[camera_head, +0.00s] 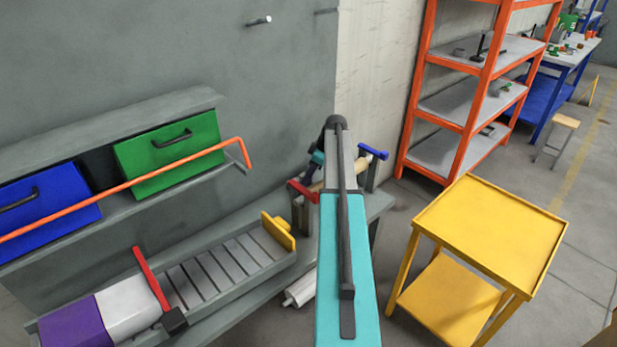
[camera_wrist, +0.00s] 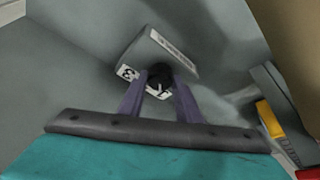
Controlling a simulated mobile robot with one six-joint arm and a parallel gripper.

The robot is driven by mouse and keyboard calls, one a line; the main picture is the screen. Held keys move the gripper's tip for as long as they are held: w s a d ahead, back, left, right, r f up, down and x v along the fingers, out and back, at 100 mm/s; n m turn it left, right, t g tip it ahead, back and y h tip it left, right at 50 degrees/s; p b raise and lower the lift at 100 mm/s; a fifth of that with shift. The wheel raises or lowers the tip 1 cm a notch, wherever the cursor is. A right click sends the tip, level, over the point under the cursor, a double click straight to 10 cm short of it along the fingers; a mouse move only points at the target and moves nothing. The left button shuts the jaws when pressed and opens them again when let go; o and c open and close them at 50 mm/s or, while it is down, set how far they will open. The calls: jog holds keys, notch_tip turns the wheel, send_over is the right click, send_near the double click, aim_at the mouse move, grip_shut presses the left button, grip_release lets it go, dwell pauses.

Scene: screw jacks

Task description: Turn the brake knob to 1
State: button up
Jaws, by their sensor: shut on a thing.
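The brake knob (camera_wrist: 159,74) is a small black round knob on the face of a grey box (camera_wrist: 168,50) in the wrist view. In the head view my turquoise arm hides the knob and the fingertips cannot be made out.
A grey bench with a slatted conveyor (camera_head: 215,268) stands at left, below green (camera_head: 170,157) and blue (camera_head: 45,205) drawers. An orange bent rail (camera_head: 125,189) runs before the drawers.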

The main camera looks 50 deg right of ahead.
jog(key=o, duration=1.1)
jog(key=shift+r, duration=0.15)
jog(key=b+v, duration=0.2)
jog(key=v, duration=1.1)
jog(key=shift+s+d+r, duration=0.1)
jog(key=shift+s+r, duration=0.1)
jog(key=shift+s, duration=0.05)
jog(key=shift+r, duration=0.1)
